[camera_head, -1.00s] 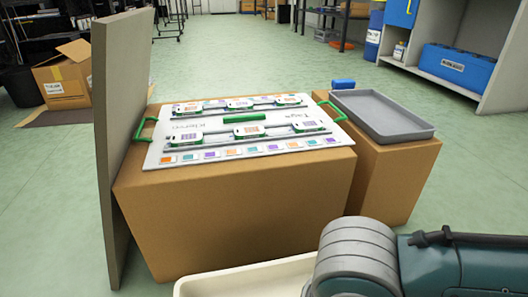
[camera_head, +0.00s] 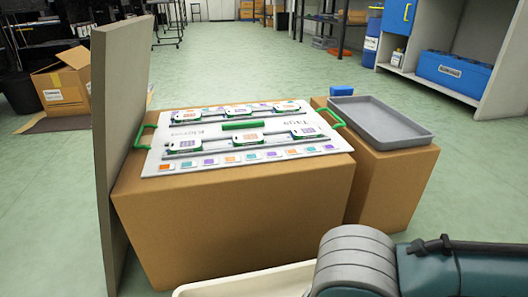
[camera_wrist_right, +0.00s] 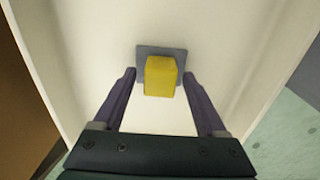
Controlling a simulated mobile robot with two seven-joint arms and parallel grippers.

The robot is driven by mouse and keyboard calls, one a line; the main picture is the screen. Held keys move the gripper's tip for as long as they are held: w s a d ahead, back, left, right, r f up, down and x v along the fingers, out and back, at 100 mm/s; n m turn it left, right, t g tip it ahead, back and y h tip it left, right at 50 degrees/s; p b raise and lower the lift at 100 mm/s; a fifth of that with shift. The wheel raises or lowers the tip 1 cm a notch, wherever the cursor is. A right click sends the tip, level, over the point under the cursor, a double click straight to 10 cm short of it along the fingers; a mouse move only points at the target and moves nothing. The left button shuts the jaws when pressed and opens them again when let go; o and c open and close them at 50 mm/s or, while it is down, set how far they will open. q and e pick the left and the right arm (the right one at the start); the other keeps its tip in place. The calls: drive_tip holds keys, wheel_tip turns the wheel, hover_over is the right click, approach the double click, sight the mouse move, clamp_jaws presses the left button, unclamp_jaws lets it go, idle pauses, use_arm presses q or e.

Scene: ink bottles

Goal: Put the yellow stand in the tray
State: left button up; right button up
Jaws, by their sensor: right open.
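The yellow stand (camera_wrist_right: 160,76) is a yellow block on a grey-blue square plate. In the right wrist view it lies on the floor of a cream bin (camera_wrist_right: 235,40). My right gripper (camera_wrist_right: 160,89) is open, its fingers apart on either side of the yellow block, with gaps showing. I cannot tell how far above the bin floor the fingertips are. In the head view a grey tray (camera_head: 415,138) sits empty on the right cardboard box (camera_head: 385,185). The cream bin's rim (camera_head: 240,284) shows at the bottom edge. My left gripper is not in view.
A white board (camera_head: 330,146) with green handles, rails and several tagged pieces lies on the large cardboard box (camera_head: 235,220). A tall grey panel (camera_head: 120,150) stands at its left. A small blue object (camera_head: 341,90) is behind the tray.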

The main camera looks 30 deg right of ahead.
wheel_tip(320, 180, up, 12)
drive_tip(key=p, duration=0.9)
drive_tip(key=shift+f, duration=0.1)
